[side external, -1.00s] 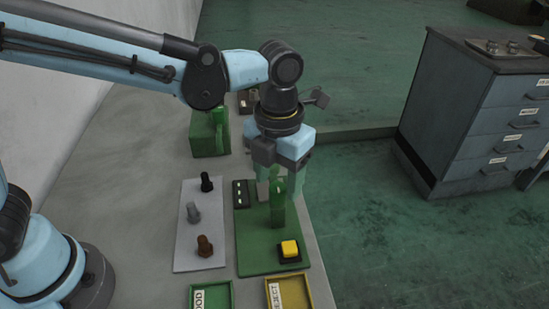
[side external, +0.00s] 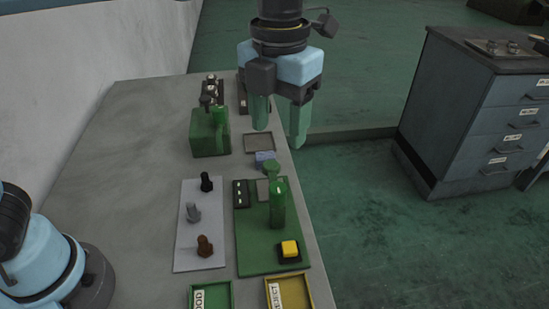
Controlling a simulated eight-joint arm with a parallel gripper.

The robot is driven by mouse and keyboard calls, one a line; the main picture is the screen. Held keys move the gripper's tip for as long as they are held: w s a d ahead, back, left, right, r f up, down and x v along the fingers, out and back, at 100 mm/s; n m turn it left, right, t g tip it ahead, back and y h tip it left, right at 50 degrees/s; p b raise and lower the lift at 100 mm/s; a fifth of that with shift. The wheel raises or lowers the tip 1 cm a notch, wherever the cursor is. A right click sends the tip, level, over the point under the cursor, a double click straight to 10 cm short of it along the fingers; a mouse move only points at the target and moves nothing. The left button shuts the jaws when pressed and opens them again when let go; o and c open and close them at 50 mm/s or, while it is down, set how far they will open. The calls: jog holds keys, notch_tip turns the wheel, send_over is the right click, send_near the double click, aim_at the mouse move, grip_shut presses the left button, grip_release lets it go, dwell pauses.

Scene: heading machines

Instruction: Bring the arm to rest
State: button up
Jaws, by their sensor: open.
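My gripper (side external: 278,130) hangs in the air above the far right part of the grey bench (side external: 130,150). Its two green fingers are apart, point downward, and hold nothing. It is clear of the green machine (side external: 278,205) with the green base plate and yellow button (side external: 290,248), which stands below and nearer the camera. My forearm leaves the picture at the top.
A green box-shaped machine (side external: 209,132) stands farther back. A green tray (side external: 211,295) and a yellow tray (side external: 289,293) are in front. A drawer cabinet (side external: 480,120) stands right.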

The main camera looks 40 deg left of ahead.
jog(key=s+a+f+m+t, duration=0.1)
jog(key=a+m, duration=0.5)
jog(key=m, duration=0.6)
jog(key=s+a+f+m+t, duration=0.2)
jog(key=a+m, duration=0.5)
jog(key=m, duration=0.5)
jog(key=s+a+f+m+t, duration=0.1)
jog(key=a+f+m+t, duration=0.3)
jog(key=a+m, duration=0.3)
jog(key=f+m, duration=0.1)
jog(key=m, duration=0.3)
jog(key=shift+s+f+m, duration=0.25)
jog(key=shift+s+m, duration=0.1)
jog(key=shift+m, duration=0.05)
jog(key=shift+a, duration=0.1)
